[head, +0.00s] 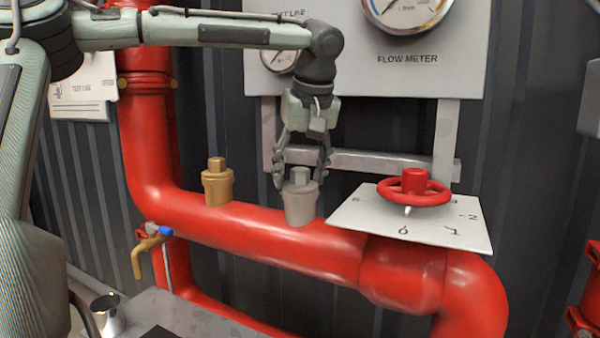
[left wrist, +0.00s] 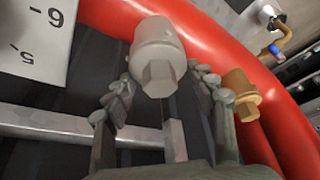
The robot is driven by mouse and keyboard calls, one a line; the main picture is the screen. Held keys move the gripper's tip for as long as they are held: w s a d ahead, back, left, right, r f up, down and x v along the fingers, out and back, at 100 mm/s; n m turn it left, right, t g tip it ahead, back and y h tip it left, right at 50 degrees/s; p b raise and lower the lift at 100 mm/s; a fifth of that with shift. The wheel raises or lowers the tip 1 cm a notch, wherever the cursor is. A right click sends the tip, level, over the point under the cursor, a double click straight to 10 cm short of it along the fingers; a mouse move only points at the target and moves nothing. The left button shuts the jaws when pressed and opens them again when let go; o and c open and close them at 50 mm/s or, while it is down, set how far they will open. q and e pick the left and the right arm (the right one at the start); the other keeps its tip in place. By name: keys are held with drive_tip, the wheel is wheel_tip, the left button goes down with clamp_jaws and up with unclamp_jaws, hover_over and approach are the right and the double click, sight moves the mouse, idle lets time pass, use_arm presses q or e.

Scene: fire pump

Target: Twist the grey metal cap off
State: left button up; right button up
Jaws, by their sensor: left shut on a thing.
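The grey metal cap (head: 301,207) stands upright on top of the red horizontal pipe (head: 262,232). It has a wider round body and a hexagonal top. My left gripper (head: 299,180) points down over it from above, with one finger on each side, and is shut on the cap's top. In the left wrist view the grey cap (left wrist: 159,62) lies between the two fingertips (left wrist: 165,82), its hexagonal end facing the camera. Exact finger contact is hard to see there. The cap still sits on the pipe. My right gripper is not in view.
A brass cap (head: 217,182) stands on the same pipe to the left. A red handwheel (head: 414,187) over a white numbered plate (head: 350,218) is close on the right. The gauge panel (head: 440,75) is behind, and a brass tap (head: 150,250) is lower left.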

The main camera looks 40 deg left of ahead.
use_arm(q)
drive_tip(key=c, duration=0.6)
drive_tip(key=n, duration=0.2)
drive_tip(key=n+g, duration=0.1)
drive_tip(key=n, duration=0.1)
drive_tip(key=shift+g+y, duration=0.3)
drive_tip(key=shift+n+g, duration=0.4)
drive_tip(key=shift+n, duration=0.7)
drive_tip(key=shift+n, duration=0.4)
drive_tip(key=n+g, duration=0.1)
drive_tip(key=n, duration=0.2)
drive_tip(key=shift+g, duration=0.3)
drive_tip(key=shift+n+g+h, duration=0.3)
drive_tip(key=shift+n+h, duration=0.2)
drive_tip(key=shift+n, duration=0.8)
